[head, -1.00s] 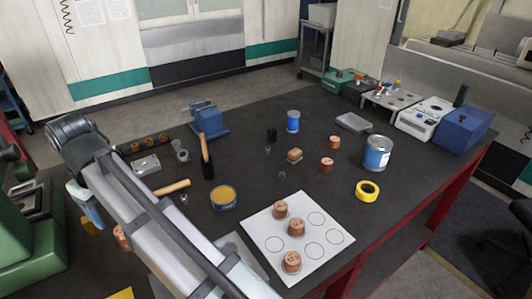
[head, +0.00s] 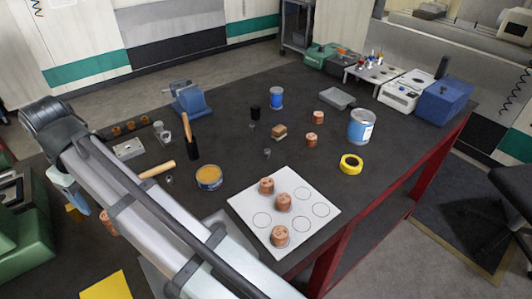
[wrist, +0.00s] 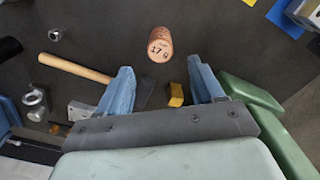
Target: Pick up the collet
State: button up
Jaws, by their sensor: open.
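I cannot tell for sure which piece is the collet. A hollow grey metal piece (head: 160,132) stands at the back left and also shows at the left of the wrist view (wrist: 36,100). A smaller grey metal piece (head: 170,180) lies by a wooden handle and also shows in the wrist view (wrist: 56,34). My gripper (wrist: 162,78) is open and empty, its two blue fingers apart. A copper cylinder marked 174 (wrist: 160,44) shows just beyond the fingertips; both grey pieces are left of the fingers.
A hammer (wrist: 78,68) and a yellow block (wrist: 176,95) are near the fingers. A white board (head: 318,228) holds several copper cylinders. An orange-topped tin (head: 209,180), a blue vice (head: 190,100) and a paint can (head: 361,127) stand on the dark table.

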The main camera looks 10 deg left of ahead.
jog(key=shift+c, duration=0.4)
jog(key=shift+c, duration=1.1)
jog(key=w+d+r+m, duration=0.1)
jog(key=w+d+m, duration=0.1)
jog(key=w+d, duration=0.45)
jog(key=w+d+r+m, duration=0.15)
jog(key=w+d, duration=0.25)
jog(key=w, duration=0.6)
jog(key=m+y, duration=0.2)
jog(key=m, duration=1.3)
send_over(169, 178)
jog(key=shift+n, duration=0.25)
jog(key=f, duration=0.8)
jog(key=shift+w+d+f, duration=0.2)
jog(key=shift+d+f, duration=0.1)
jog(key=shift+s+a+f, duration=0.1)
jog(key=shift+f, duration=1.2)
jog(key=shift+s+a+f, duration=0.1)
jog(key=shift+f, duration=1.2)
